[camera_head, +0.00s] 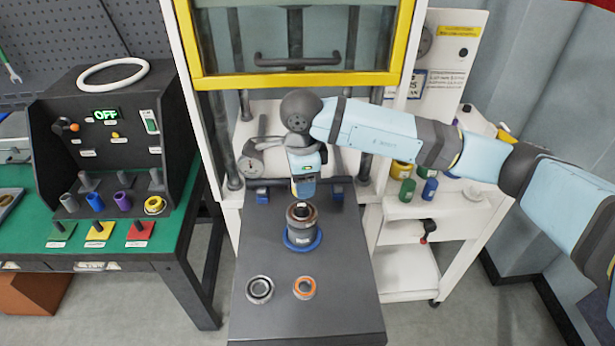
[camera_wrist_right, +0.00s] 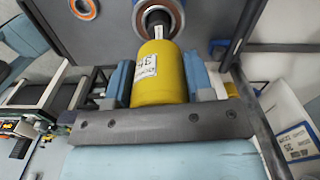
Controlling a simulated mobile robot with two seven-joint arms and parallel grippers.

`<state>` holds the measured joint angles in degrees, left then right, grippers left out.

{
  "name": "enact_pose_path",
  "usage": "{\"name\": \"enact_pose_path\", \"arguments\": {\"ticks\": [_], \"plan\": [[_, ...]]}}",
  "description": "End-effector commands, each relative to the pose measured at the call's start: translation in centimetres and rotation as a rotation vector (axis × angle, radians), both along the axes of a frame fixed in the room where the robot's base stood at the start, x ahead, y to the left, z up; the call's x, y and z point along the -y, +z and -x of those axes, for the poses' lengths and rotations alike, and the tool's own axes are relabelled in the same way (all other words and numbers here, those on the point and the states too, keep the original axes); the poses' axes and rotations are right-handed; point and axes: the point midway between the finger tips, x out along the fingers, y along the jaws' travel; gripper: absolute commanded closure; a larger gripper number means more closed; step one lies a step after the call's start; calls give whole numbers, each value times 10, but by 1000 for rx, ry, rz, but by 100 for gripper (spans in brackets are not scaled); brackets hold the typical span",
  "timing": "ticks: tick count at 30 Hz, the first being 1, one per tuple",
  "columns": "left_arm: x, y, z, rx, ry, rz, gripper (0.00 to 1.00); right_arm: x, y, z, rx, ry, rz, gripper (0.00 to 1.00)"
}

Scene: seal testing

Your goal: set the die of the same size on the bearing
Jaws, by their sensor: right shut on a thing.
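My right gripper (camera_head: 304,188) is above the dark stand on the grey press table in the head view. In the right wrist view the right gripper (camera_wrist_right: 160,82) is shut on a yellow cylindrical die (camera_wrist_right: 159,75) with a white number label. The bearing (camera_wrist_right: 178,12), a metal ring around a dark centre, is just past the die's far end; I cannot tell if they touch. In the head view the bearing (camera_head: 302,213) is on top of the stand (camera_head: 302,232), which has a blue ring at its foot. My left gripper is not in view.
A grey ring (camera_head: 260,289) and an orange-lined ring (camera_head: 304,288) lie on the press table (camera_head: 345,310). Green (camera_head: 407,190) and blue (camera_head: 429,189) dies stand on the white cart at right. The yellow-framed press (camera_head: 300,82) rises behind. A control box (camera_head: 110,130) is at left.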

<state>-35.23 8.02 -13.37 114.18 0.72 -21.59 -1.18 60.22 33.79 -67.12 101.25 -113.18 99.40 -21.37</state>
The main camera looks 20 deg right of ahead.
Motion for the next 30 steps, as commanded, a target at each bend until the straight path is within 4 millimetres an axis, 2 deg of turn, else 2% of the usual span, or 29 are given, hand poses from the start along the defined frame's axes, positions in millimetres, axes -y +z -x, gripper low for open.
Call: {"name": "enact_pose_path", "arguments": {"ticks": [8,21,30], "plan": [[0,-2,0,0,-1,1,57,-2,-5,0,0,-10,-1,88],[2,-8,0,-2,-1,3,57,-3,-34,1,0,-9,-2,88],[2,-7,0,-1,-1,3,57,-2,-34,1,1,-9,-2,88]]}}
